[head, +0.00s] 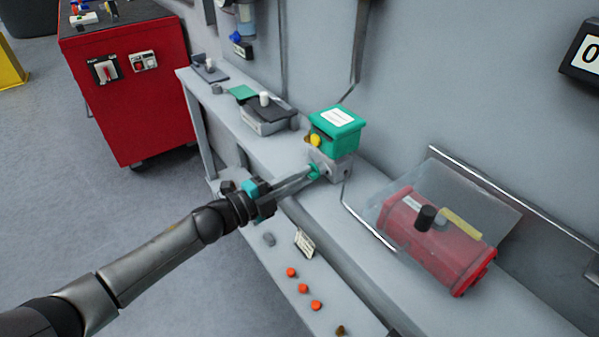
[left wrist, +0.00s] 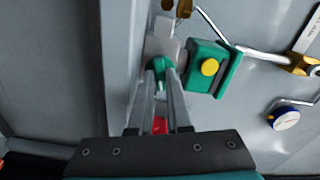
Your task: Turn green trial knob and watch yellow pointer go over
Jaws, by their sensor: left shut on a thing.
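The green knob (head: 314,170) sits low on the front of a grey block (head: 338,168) under a green box (head: 336,125) with a white label. My left gripper (head: 318,173) reaches it from the left and is shut on it. In the left wrist view, the green knob (left wrist: 159,68) shows between the two fingertips (left wrist: 160,78). The yellow round piece (head: 315,140) is on the green box's face, just above the knob. It also shows in the left wrist view (left wrist: 209,67); which way it points I cannot tell. My right gripper is not in view.
A red cylinder unit (head: 437,240) under a clear cover stands right of the green box on the grey bench. Orange buttons (head: 303,288) line the lower front ledge. A grey device (head: 266,115) stands behind. A red cabinet (head: 130,90) is at the left; the floor between is clear.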

